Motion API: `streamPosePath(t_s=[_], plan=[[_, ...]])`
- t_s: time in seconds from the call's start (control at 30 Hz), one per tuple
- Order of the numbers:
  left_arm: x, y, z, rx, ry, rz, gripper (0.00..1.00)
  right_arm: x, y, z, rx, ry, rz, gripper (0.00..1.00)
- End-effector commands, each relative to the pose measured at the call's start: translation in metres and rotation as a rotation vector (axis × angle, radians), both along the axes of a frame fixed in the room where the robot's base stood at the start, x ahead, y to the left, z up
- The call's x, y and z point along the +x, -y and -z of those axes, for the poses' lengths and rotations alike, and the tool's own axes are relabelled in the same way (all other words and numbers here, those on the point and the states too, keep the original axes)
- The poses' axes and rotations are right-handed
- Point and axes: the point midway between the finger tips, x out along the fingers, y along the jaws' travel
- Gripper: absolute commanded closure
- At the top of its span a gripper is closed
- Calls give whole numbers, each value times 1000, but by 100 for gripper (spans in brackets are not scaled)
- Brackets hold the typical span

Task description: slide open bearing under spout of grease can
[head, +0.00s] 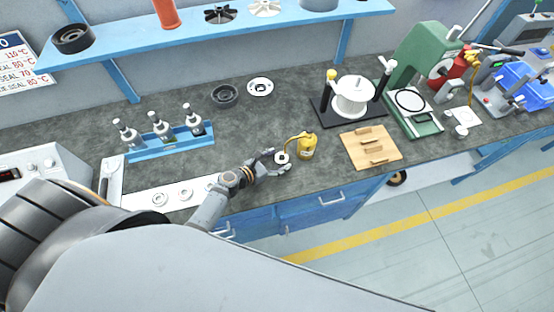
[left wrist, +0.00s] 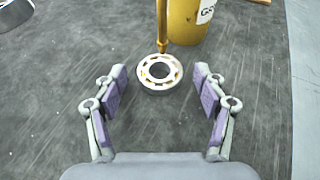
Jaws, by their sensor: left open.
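The open bearing (left wrist: 146,82), a silver ring with a brass-coloured cage, lies flat on the dark bench top. It also shows in the head view (head: 281,158). The yellow grease can (head: 307,147) stands upright just beyond it, and its body shows at the top of the left wrist view (left wrist: 187,22). The can's thin spout (left wrist: 162,25) comes down at the bearing's far edge; whether it is over the ring or behind it is hard to tell. My left gripper (left wrist: 159,105) is open, its purple-padded fingers either side of and just short of the bearing. My right gripper is not in view.
A wooden board (head: 358,144) with handled pieces lies right of the can. Several bearings rest on a white mat (head: 145,199) at left, near a blue bottle rack (head: 184,144). The bench's front edge is close to the gripper.

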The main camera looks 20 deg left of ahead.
Motion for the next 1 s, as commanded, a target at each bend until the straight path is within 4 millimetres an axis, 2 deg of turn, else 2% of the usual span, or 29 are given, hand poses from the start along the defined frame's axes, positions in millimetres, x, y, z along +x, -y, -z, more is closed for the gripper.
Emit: streamPosePath(t_s=[0.17,0.27,0.5,0.7,1.0], plan=[[-2,-1,-1,1,0,0,29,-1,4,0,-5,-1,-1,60],[-11,-7,-4,3,-1,0,29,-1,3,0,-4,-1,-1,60],[-54,-30,-24,3,-3,4,29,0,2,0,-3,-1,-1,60],[-84,-48,-38,4,-2,2,29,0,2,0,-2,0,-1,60],[-97,-55,-46,0,0,1,29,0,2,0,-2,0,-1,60]])
